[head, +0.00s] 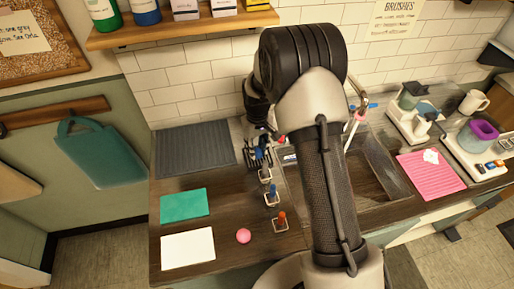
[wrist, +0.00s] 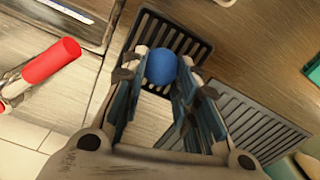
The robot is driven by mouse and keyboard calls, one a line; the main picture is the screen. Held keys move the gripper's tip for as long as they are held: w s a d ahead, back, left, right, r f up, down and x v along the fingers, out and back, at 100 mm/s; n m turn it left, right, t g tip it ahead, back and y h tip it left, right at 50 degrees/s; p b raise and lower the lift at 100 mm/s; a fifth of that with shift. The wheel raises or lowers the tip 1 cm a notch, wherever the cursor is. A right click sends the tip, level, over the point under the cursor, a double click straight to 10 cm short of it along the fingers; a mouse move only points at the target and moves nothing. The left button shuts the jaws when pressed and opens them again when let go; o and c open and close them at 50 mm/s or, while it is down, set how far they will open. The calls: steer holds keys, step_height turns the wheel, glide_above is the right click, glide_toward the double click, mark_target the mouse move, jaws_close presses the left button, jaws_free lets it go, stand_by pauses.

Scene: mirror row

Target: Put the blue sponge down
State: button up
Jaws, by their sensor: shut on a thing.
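The blue sponge (wrist: 161,66) looks like a small round ball in the wrist view. My gripper (wrist: 165,75) is shut on it, with one finger on each side. Behind the sponge in that view lies a dark slotted rack (wrist: 178,38); I cannot tell whether the sponge touches it. In the head view my arm hides most of the gripper, and a small blue spot (head: 260,154), probably the sponge, shows over the rack (head: 250,160) left of the sink.
A grey ribbed mat (head: 195,148), green cloth (head: 184,206), white cloth (head: 188,249) and pink ball (head: 243,236) lie to the left. Small holders with blue (head: 272,190) and red (head: 282,218) tops stand near the sink (head: 385,175). A red-ended object (wrist: 50,62) is close to my gripper.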

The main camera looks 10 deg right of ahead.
steer(key=shift+f, duration=0.2)
steer(key=o, duration=0.9)
steer(key=shift+o, duration=0.2)
steer(key=shift+r, duration=0.1)
